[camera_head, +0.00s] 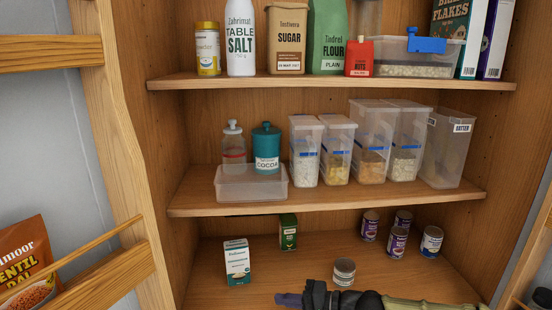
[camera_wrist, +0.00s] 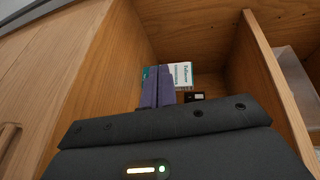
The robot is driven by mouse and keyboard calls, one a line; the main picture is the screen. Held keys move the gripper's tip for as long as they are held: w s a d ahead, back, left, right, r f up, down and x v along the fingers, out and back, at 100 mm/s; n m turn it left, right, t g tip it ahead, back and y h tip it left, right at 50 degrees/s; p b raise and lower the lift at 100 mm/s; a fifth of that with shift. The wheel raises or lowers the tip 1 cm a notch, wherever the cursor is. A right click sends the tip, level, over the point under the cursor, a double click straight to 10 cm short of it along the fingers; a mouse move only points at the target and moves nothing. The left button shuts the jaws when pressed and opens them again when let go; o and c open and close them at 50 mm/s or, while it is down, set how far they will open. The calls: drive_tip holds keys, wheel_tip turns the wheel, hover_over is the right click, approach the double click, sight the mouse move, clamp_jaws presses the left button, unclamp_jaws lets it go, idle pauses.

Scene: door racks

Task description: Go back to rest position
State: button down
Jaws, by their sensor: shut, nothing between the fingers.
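My gripper (camera_head: 286,299) shows at the bottom of the head view, low in front of the bottom shelf, with its purple fingers pointing left. In the wrist view its purple fingers (camera_wrist: 157,88) are together, with nothing between them. A white and teal box (camera_head: 237,262) stands on the bottom shelf, left of and beyond the fingers in the head view. It also shows in the wrist view (camera_wrist: 182,74), partly behind the fingertips. I cannot tell how large the gap between fingers and box is.
The bottom shelf (camera_head: 330,255) also bears a green box (camera_head: 288,231), a small can (camera_head: 344,272) near my arm and several cans at right. The middle shelf (camera_head: 330,198) with containers lies above. Wooden door racks (camera_head: 110,275) flank the cupboard.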

drive_tip(key=s+f+n+g+h, duration=0.4)
drive_tip(key=s+f+g+h, duration=0.2)
drive_tip(key=s+f+h, duration=0.45)
drive_tip(key=s+d+r+t+h, duration=0.1)
drive_tip(key=s+d+r+h, duration=0.1)
drive_tip(key=d+r, duration=0.4)
drive_tip(key=s+d+r+t+h, duration=0.2)
drive_tip(key=s+d+r, duration=0.3)
drive_tip(key=d+r, duration=0.1)
drive_tip(key=shift+d+r+t+h+p, duration=0.25)
drive_tip(key=shift+d+t+h+p, duration=0.1)
drive_tip(key=shift+p, duration=0.1)
